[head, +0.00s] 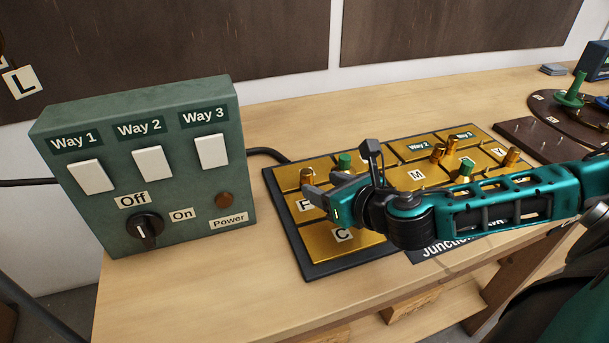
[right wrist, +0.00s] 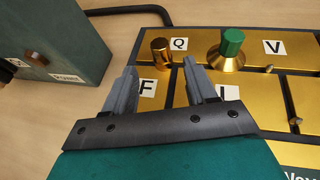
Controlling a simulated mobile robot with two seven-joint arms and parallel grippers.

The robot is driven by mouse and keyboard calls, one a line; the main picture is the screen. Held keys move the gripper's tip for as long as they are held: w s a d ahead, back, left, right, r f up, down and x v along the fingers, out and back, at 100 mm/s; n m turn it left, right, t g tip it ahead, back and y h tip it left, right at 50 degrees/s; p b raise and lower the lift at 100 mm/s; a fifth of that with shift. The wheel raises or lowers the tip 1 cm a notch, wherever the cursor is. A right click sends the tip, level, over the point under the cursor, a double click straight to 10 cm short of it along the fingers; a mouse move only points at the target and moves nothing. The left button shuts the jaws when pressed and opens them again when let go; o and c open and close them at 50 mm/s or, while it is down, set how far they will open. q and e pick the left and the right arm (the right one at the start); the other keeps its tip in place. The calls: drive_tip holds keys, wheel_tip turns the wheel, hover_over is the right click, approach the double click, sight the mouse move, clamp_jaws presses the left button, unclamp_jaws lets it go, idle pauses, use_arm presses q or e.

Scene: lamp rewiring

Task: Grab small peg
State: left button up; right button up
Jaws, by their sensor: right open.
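A small gold peg (right wrist: 160,51) stands upright on the gold-plated junction board (right wrist: 205,38), beside the Q label. It also shows in the head view (head: 306,178), just past the fingertips. My right gripper (head: 309,188) is open over the board's left part. In the right wrist view its two fingers (right wrist: 159,70) point toward the small gold peg, which appears between and just beyond their tips, with nothing held. A larger peg with a green top (right wrist: 229,50) stands to the right of it, near the V label. My left gripper is not in view.
A green switch box (head: 150,170) stands left of the board, with bare table (head: 215,285) in front. Several other pegs, including a green-topped one (head: 465,169), stand on the board's right part. A dark round base with a green post (head: 572,92) is at the far right.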

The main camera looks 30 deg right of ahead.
sight(302, 173)
drive_tip(key=x, duration=0.3)
drive_tip(key=shift+w+a, duration=0.1)
drive_tip(key=shift+w, duration=0.1)
drive_tip(key=shift+r+x, duration=0.15)
drive_tip(key=shift+x, duration=1.25)
drive_tip(key=shift+r+x, duration=0.15)
drive_tip(key=shift+x, duration=1.25)
drive_tip(key=shift+w, duration=0.1)
drive_tip(key=c, duration=1.1)
